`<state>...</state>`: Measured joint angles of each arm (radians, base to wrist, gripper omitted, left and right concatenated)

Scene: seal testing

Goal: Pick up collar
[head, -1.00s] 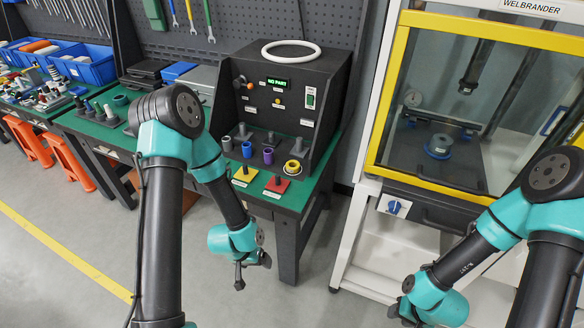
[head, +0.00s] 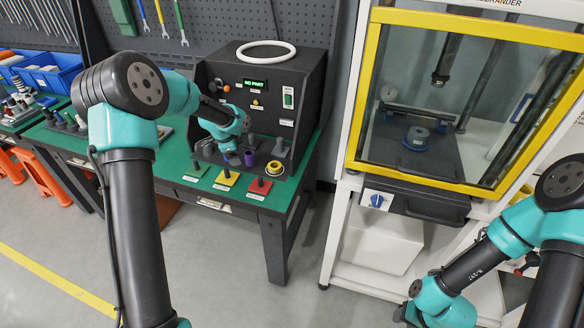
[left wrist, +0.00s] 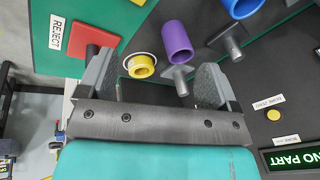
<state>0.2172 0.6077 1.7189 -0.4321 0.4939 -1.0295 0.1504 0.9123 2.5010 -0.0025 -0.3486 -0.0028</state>
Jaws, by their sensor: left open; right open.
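No part is labelled as the collar. A yellow ring with a white rim (head: 275,169) stands on the green bench; in the left wrist view the yellow ring (left wrist: 141,67) shows between my finger lines. A purple sleeve (left wrist: 177,42) lies just beyond it, and also shows in the head view (head: 250,158). A blue sleeve (left wrist: 241,6) is cut by the top edge of the wrist view. My left gripper (left wrist: 155,68) is open, empty and over these parts; its fingers are mostly hidden in the head view. My right gripper (head: 404,312) is open, far right of the bench.
A red reject pad (head: 259,187) and a yellow pad (head: 227,178), each with a post, lie at the bench front. The black test box (head: 262,95) rises behind the parts and reads NO PART. The yellow-framed press (head: 356,100) stands to the right.

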